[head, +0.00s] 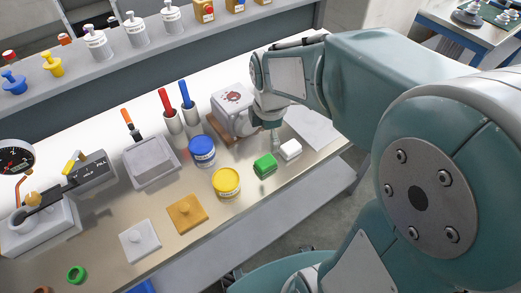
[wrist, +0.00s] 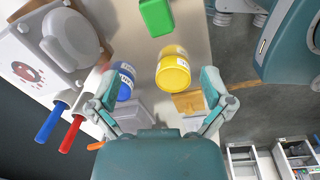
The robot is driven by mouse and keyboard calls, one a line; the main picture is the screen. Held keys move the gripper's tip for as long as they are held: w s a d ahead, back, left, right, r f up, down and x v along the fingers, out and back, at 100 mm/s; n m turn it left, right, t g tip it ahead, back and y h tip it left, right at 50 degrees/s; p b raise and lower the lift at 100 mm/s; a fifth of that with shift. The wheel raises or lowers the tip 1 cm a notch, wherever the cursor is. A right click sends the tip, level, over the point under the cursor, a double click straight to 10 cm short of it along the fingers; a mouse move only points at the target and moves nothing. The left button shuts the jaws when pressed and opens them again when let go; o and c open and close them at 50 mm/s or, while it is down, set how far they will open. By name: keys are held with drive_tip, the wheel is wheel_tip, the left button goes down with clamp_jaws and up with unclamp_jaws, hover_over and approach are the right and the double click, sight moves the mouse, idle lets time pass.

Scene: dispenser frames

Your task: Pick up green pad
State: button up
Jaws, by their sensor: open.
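The green pad (head: 265,165) is a small bright green block lying on the bench near its front edge, just left of a white block (head: 290,149). In the wrist view the green pad (wrist: 156,17) shows at the top edge, beyond the fingertips and partly cut off. My gripper (wrist: 158,82) is open and empty, its two fingers spread wide. In the head view my gripper (head: 274,135) is above and behind the green pad, close to the white block and apart from the pad; part of it is hidden by my own wrist.
A yellow jar (head: 226,183) and a blue jar (head: 202,151) stand left of the pad. A white device (head: 232,98) on a wooden board stands close behind my gripper. Red and blue handles (head: 186,95) rise from white holders. The bench front edge lies close to the pad.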

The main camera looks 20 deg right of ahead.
sight(265, 161)
drive_tip(key=f+n, duration=0.1)
drive_tip(key=w+f+n, duration=0.1)
drive_tip(key=f+n, duration=0.1)
drive_tip(key=shift+w+f+g, duration=0.15)
drive_tip(key=shift+w+g, duration=0.15)
drive_tip(key=shift+g, duration=0.1)
wheel_tip(265, 161, down, 10)
drive_tip(key=shift+f, duration=0.2)
drive_tip(key=shift+c, duration=0.3)
drive_tip(key=c, duration=1.1)
